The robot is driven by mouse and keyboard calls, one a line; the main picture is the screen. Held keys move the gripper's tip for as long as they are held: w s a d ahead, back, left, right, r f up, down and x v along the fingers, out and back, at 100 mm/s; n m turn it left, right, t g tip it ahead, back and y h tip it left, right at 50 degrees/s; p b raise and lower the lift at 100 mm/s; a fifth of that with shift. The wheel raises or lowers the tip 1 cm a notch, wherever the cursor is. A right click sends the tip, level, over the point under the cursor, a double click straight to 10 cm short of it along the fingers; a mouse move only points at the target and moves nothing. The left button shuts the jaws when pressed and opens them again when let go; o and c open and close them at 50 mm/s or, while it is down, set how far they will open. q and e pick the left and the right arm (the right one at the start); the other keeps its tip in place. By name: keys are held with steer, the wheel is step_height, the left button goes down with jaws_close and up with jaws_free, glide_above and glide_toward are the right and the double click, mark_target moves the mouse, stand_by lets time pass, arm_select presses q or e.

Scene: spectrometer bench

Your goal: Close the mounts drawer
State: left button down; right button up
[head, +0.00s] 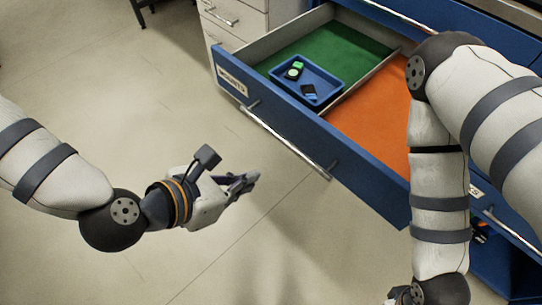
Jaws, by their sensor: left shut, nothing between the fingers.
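The mounts drawer (380,180) is blue, labelled at its left end, and stands pulled far out of the cabinet. Its silver bar handle (285,142) runs along the front. Inside, one part is lined green and the other orange, with a divider between them. My left gripper (252,178) is shut and empty, in front of the drawer, left of and apart from the handle in the picture. My right arm crosses the drawer's right part and hides some of it. The right gripper's fingers are not visible; only its wrist shows at the bottom edge.
A blue tray (327,80) with small green, black and blue items lies on the green lining (335,42). White drawers (235,18) stand behind on the left. Another blue drawer with a handle is at lower right. The floor (110,90) at left is clear.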

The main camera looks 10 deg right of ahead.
arm_select(q)
steer(key=w+d+f, duration=0.2)
steer(key=w+d, duration=0.3)
steer(key=d, duration=0.1)
steer(key=shift+d, duration=0.1)
